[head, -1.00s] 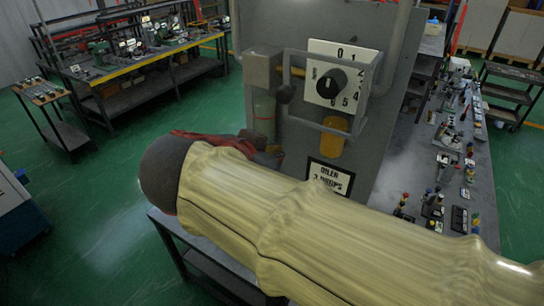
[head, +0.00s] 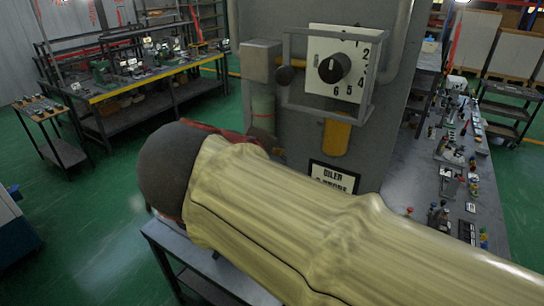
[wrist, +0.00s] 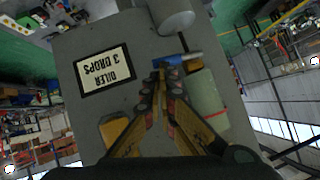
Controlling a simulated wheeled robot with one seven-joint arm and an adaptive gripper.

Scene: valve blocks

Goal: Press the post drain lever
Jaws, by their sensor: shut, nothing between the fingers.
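The grey post (head: 400,120) carries a bowl with a red line (wrist: 208,105), which also shows in the head view (head: 263,108). Beside the bowl's end in the wrist view is a small blue piece (wrist: 180,60), which looks like the drain lever. My gripper (wrist: 166,72) is shut and empty, its tips at the blue piece. They overlap it in the picture; I cannot tell whether they touch. In the head view my sleeved arm hides the fingers and the blue piece.
A caged dial (head: 340,66) and an amber bowl (head: 335,138) sit on the post. The amber bowl is close to my fingers in the wrist view (wrist: 116,130). An oiler placard (head: 333,177) is below it. A grey cylinder (wrist: 176,18) lies beyond my fingertips.

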